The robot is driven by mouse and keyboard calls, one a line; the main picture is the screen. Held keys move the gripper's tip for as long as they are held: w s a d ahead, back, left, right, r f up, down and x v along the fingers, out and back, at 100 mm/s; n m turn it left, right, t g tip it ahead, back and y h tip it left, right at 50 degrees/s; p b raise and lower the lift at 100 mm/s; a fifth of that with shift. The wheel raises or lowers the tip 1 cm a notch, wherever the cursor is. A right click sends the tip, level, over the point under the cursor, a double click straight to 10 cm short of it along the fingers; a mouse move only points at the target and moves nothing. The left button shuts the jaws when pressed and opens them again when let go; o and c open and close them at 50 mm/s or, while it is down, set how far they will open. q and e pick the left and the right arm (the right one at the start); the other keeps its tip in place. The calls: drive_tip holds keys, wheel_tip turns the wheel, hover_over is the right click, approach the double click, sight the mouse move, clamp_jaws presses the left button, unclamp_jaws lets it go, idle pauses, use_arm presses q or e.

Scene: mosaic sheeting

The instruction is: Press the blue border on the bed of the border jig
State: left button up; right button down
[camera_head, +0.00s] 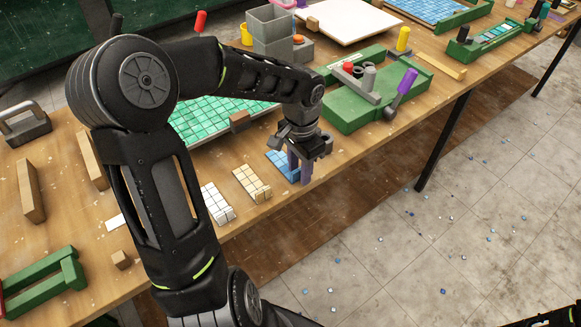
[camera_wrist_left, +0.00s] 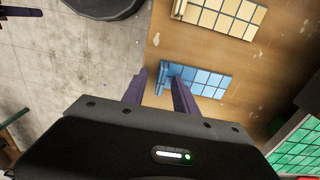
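The blue border (camera_head: 279,161), a small sheet of blue tiles, lies at the table's front edge. In the left wrist view it (camera_wrist_left: 204,80) has a raised strip at its left end. My left gripper (camera_head: 300,172) points down at that end, with its two purple fingers apart. In the left wrist view the gripper (camera_wrist_left: 160,84) has one finger on each side of the strip, with a gap at the left finger. A green jig (camera_head: 350,116) with a grey bar, red knob and purple handle stands just right of it; I cannot tell whether this is the border jig. My right gripper is out of view.
A cream tile piece (camera_head: 252,183) and a white one (camera_head: 217,203) lie left of the blue border. A green mosaic sheet (camera_head: 215,120) lies behind, partly hidden by my arm. Grey bins (camera_head: 270,30) stand farther back.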

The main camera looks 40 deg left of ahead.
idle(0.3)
use_arm(q)
clamp_jaws()
idle(1.3)
